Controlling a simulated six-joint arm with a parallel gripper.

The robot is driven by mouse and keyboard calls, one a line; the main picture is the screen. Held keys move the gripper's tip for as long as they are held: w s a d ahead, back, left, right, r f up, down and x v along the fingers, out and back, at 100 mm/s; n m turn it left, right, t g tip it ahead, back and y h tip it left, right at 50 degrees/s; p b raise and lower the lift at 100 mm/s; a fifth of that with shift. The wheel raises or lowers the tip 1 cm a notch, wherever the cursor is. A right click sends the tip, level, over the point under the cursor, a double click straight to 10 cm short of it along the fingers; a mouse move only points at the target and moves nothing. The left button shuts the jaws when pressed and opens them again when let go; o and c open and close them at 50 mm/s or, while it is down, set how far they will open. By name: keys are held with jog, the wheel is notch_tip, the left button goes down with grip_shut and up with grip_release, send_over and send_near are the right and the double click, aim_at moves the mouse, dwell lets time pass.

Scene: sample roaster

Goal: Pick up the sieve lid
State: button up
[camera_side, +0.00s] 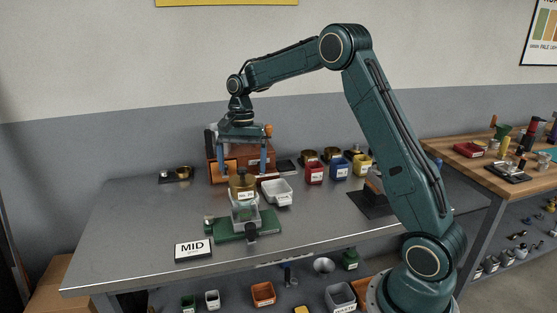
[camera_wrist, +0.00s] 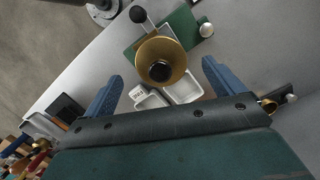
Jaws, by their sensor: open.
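A round brass piece (camera_side: 242,184) with a label stands above the green base (camera_side: 262,226) on the steel bench; I take it to be the sieve lid with what it sits on. Whether the lid is a separate part is hard to tell.
A white tray (camera_side: 277,197) stands close to the right of the brass piece. A MID sign (camera_side: 193,249) is at the front left. Red (camera_side: 314,175), blue (camera_side: 338,169) and yellow (camera_side: 363,167) bins stand at the right. A brown box (camera_side: 223,168) is behind.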

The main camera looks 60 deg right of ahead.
aim_at(242, 169)
jog(key=shift+s+a+f, duration=0.1)
jog(key=shift+a+f, duration=0.1)
jog(key=shift+f, duration=1.15)
jog(key=c, duration=1.1)
jog(key=shift+r, duration=0.2)
jog(key=shift+r, duration=4.8)
